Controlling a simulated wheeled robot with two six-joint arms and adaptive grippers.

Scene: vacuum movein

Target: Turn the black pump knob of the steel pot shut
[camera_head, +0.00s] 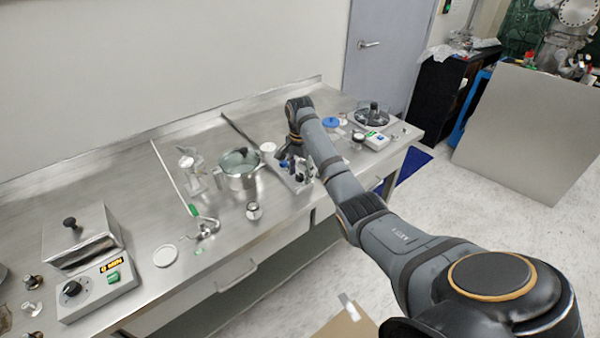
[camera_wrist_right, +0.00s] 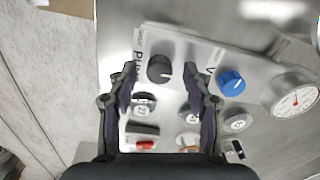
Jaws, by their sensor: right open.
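The black pump knob (camera_wrist_right: 160,69) stands on a light grey panel (camera_wrist_right: 205,60) in the right wrist view, beside printed lettering. My right gripper (camera_wrist_right: 161,72) is open, with its two dark fingers either side of the knob in the picture. A gap shows on each side, and I cannot tell the distance in depth. The steel pot (camera_head: 232,182) with its clear lid stands on the bench in the head view, left of my right gripper (camera_head: 290,164). The knob is too small or hidden to make out there. My left gripper is not in view.
A blue knob (camera_wrist_right: 232,82) and a round gauge (camera_wrist_right: 295,102) lie right of the black knob. A red switch (camera_wrist_right: 145,144) is below. On the steel bench are a grey heater box (camera_head: 90,270), a glass vessel (camera_head: 190,168) and a scale (camera_head: 377,140).

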